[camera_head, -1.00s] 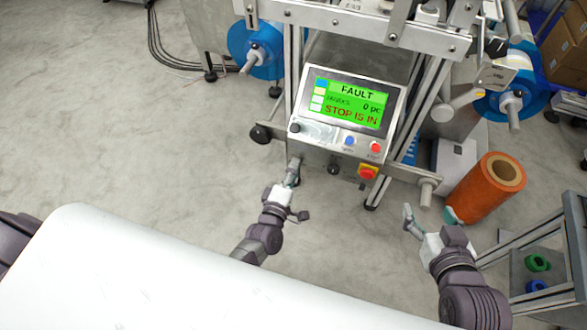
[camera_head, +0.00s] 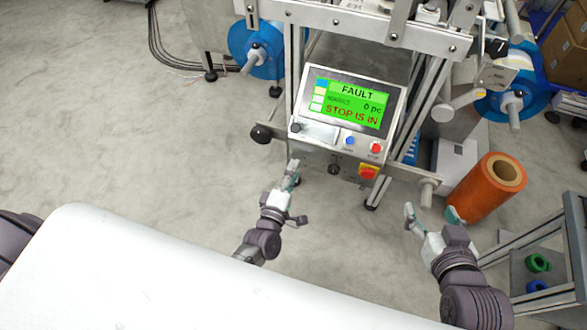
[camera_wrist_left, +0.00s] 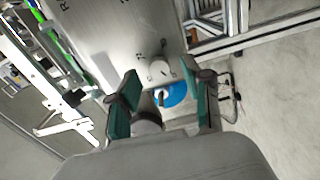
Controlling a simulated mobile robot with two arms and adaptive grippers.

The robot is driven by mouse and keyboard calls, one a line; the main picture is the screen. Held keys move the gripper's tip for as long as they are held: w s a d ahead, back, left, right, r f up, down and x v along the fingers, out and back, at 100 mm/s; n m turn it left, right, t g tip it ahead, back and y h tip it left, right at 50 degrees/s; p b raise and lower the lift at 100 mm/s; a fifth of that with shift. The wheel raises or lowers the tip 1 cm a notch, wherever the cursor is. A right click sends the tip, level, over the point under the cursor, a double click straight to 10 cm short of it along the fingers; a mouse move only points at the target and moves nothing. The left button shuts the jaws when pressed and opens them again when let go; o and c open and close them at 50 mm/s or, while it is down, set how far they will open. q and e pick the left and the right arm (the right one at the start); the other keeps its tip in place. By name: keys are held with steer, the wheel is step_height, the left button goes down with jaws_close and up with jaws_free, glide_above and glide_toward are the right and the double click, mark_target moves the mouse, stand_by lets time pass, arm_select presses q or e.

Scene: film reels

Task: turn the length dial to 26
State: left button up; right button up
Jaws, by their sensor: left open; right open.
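The control box (camera_head: 345,118) has a green screen (camera_head: 345,103) reading FAULT, 0 pc and STOP IS IN. A dark knob (camera_head: 334,169) sits on its lower front face, but its scale is too small to read. The left wrist view shows a pale round knob (camera_wrist_left: 160,70) with a dark mark beside it on a grey panel; I cannot tell its setting or whether it is the length dial. My left gripper (camera_head: 297,193) is open and empty, below and left of the dark knob, apart from it. It also shows in the left wrist view (camera_wrist_left: 165,100). My right gripper (camera_head: 430,214) is open and empty.
A blue button (camera_head: 350,141), a red button (camera_head: 376,147) and a red-yellow switch (camera_head: 368,172) are on the box. An orange roll (camera_head: 488,188) stands near my right gripper. A white surface (camera_head: 170,275) fills the lower left. A metal stand (camera_head: 540,255) is at right.

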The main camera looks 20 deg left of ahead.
arm_select(q)
steer(key=s, duration=1)
steer(key=shift+s+a, duration=0.2)
steer(key=shift+s, duration=0.2)
steer(key=shift+w, duration=0.1)
